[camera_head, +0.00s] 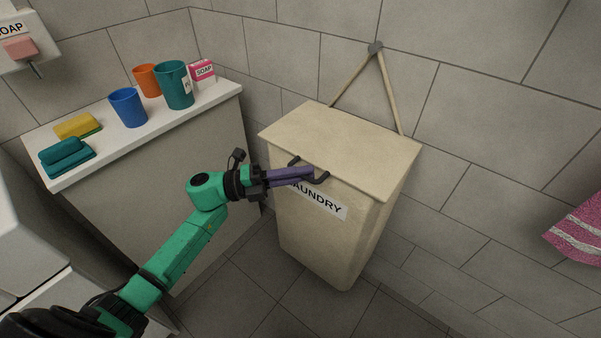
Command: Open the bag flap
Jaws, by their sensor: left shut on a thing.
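The beige laundry bag (318,237) hangs by a strap from a hook on the tiled wall. Its flap (345,142) lies flat over the top, closed. A dark handle (322,178) sits at the flap's front edge, above a label that reads LAUNDRY. My left gripper (306,173) reaches in from the left, and its purple fingers are shut on the handle. The fingers hide the middle of the handle and part of the label. My right gripper is not in view.
A white counter (165,122) at the left holds a blue cup (128,108), a teal cup (174,86), an orange cup (147,80), a soap box (202,73) and sponges (67,153). A pink towel (578,232) hangs at the right. Tiled floor shows below the bag.

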